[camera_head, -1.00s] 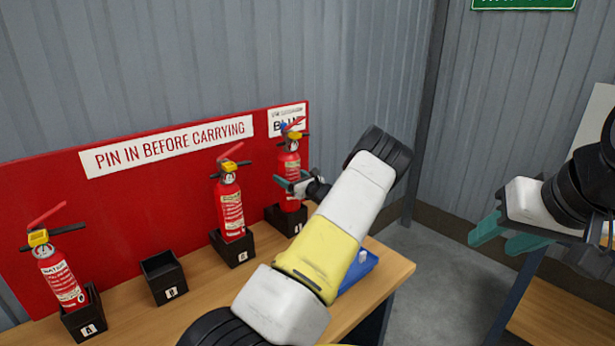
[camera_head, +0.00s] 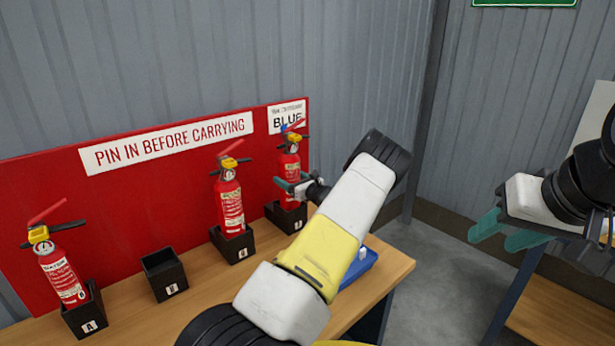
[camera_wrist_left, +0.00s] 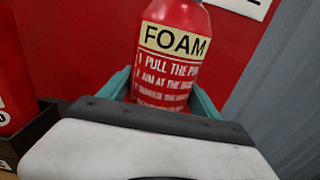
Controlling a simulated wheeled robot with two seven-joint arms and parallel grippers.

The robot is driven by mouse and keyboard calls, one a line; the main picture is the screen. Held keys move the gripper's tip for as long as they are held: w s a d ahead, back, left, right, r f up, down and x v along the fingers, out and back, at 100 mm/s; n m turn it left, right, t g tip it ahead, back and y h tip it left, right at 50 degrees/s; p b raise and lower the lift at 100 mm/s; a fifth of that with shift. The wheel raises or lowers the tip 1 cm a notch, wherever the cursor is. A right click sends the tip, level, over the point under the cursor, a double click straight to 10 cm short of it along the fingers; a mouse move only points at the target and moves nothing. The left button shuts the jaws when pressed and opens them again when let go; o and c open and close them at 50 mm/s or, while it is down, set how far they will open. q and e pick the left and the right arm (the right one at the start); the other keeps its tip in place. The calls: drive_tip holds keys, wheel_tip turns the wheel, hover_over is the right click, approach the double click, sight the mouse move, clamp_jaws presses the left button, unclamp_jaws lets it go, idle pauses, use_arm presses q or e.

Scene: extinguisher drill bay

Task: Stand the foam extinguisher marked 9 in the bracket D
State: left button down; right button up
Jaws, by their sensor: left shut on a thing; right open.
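The foam extinguisher (camera_head: 289,166) is red with a blue tag near its handle. It is upright at the right end of the board, its lower end in or just over the rightmost black bracket (camera_head: 277,216); the bracket's letter is too unclear to read. My left gripper (camera_head: 293,187) is shut around the cylinder body. In the left wrist view the extinguisher (camera_wrist_left: 172,55) shows a FOAM label between the teal fingers; no number 9 is visible. My right gripper (camera_head: 505,233) is open and empty at the right, away from the brackets.
Another extinguisher (camera_head: 230,205) stands in the adjacent bracket to the left. Bracket B (camera_head: 165,275) is empty. A water extinguisher (camera_head: 62,275) stands in bracket A (camera_head: 85,313). A blue tray (camera_head: 358,268) lies behind my left arm. The red board (camera_head: 130,200) backs the bench.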

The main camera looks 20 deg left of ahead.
use_arm(q)
drive_tip(key=shift+w+f, duration=0.1)
drive_tip(key=shift+f, duration=0.35)
idle(0.8)
idle(0.3)
drive_tip(key=shift+c, duration=0.2)
unclamp_jaws()
drive_tip(key=shift+f, duration=0.5)
drive_tip(key=v, duration=0.8)
drive_tip(key=shift+r, duration=0.3)
